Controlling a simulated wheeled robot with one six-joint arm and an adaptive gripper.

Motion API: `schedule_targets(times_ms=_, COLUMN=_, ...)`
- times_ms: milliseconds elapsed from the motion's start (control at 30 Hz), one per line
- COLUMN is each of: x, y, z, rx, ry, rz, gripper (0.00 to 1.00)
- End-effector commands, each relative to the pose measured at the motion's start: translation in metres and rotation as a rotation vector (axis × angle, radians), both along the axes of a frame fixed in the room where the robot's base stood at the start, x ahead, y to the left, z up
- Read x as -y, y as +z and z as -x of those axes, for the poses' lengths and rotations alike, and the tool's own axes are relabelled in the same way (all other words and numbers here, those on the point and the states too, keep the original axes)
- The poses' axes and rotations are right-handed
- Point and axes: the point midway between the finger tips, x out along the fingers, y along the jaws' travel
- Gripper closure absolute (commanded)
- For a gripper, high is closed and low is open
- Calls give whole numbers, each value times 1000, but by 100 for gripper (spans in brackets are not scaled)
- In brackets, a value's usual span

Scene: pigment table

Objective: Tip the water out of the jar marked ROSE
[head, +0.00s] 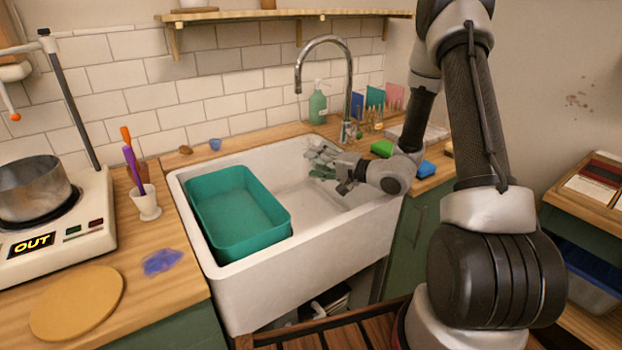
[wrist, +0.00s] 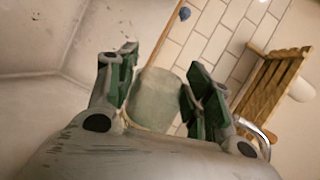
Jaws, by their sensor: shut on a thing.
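My gripper (head: 322,165) is over the right part of the white sink, reaching in from the right. In the wrist view its two dark green finger pads stand on either side of a pale grey-green jar (wrist: 154,99), shut on it. The jar looks cloudy and smooth. No marking on it shows, so I cannot tell whether it reads ROSE. The fingers hide part of the jar in the head view, and its contents cannot be made out. The wrist view is strongly tilted.
The white sink (head: 345,220) holds a teal tub (head: 240,245) on its left; its right side is bare. A chrome tap (head: 299,75) and a green soap bottle (head: 318,103) stand behind. Green (head: 382,149) and blue (head: 426,168) blocks lie on the right counter.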

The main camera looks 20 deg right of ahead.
Motion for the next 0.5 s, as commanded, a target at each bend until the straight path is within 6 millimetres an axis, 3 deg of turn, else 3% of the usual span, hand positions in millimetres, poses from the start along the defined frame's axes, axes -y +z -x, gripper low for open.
schedule_targets(times_ms=500, x=-5, y=-1, z=5, rx=165, ry=1, rz=186, gripper=75)
